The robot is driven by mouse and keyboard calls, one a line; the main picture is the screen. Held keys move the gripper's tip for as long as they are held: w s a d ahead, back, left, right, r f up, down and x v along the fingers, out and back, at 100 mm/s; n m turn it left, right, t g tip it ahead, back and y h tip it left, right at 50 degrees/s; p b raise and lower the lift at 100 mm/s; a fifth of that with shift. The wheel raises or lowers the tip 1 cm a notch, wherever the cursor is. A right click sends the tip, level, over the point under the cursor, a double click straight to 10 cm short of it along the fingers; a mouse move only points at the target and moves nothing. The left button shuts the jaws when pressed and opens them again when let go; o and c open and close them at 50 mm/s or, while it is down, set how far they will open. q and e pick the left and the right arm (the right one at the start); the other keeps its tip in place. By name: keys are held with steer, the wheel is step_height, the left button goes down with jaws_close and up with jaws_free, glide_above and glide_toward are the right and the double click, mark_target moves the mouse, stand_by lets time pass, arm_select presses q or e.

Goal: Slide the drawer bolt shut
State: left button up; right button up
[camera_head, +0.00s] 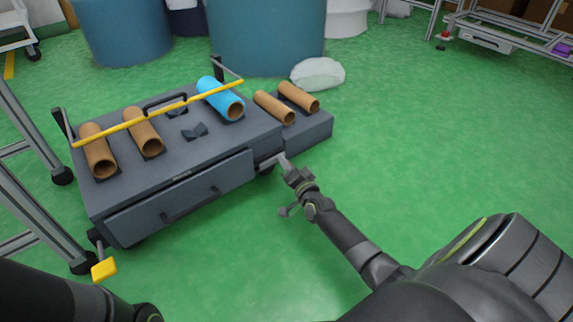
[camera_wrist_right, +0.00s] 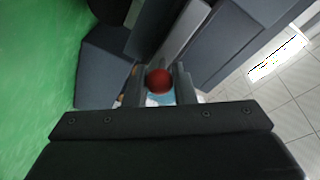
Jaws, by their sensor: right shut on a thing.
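The grey cart (camera_head: 165,160) stands on the green floor, with a drawer front (camera_head: 180,197) and a dark handle on its near side. A light metal bolt bar (camera_head: 268,161) shows at the right end of the drawer front. My right gripper (camera_head: 286,167) is at that end. In the right wrist view, its two fingers (camera_wrist_right: 158,78) are shut on a red round knob (camera_wrist_right: 159,81), with a grey bar (camera_wrist_right: 182,32) beyond it. The fingers hide part of the bolt in the head view. My left arm shows at the lower left, its gripper out of view.
Brown tubes (camera_head: 98,152) and a blue tube (camera_head: 220,98) lie in cradles on the cart, under a yellow bar (camera_head: 160,114). A grey side block (camera_head: 305,131) holds more tubes. A yellow pedal (camera_head: 104,269) is at the front left. Floor right of the cart is clear.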

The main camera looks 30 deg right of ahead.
mark_target(270, 163)
jaws_close()
steer(key=shift+s+a+r+p, duration=0.15)
steer(key=shift+a+p, duration=0.8)
steer(key=shift+a, duration=1.2)
steer(key=shift+o, duration=1)
jaws_free()
steer(key=shift+f, duration=0.2)
steer(key=o, duration=0.3)
steer(key=shift+a, duration=0.15)
steer(key=shift+o, duration=0.2)
steer(key=shift+r, duration=0.15)
